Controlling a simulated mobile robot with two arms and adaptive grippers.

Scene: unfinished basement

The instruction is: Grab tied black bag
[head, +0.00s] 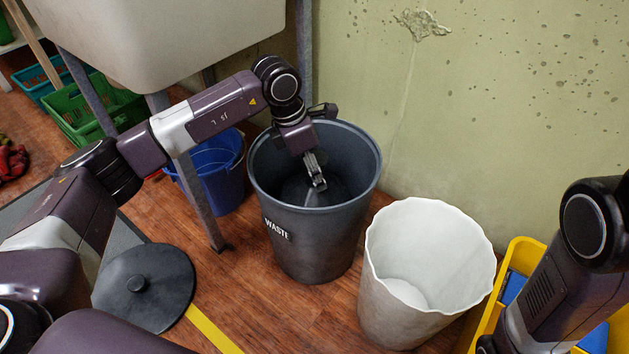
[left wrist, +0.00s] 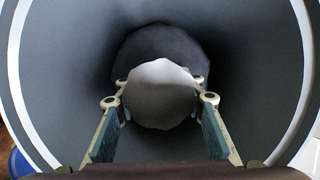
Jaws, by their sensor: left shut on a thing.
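The tied black bag (head: 296,190) sits low inside the dark grey waste bin (head: 310,248), which stands open and upright. In the left wrist view, the dark bag (left wrist: 160,43) fills the bottom of the bin, with a paler grey lump (left wrist: 160,95), seemingly its tied top, between the fingers. My left gripper (head: 319,184) reaches down into the bin and is shut on the bag's top; it also shows in the left wrist view (left wrist: 160,103). My right arm enters at the right edge, with its gripper out of view.
A white bin (head: 385,290) stands close beside the waste bin on the right. A yellow container (head: 522,257) with blue contents is further right. A black lid (head: 150,290) lies on the floor. A blue bucket (head: 215,180) and a sink leg stand left. The wall is behind.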

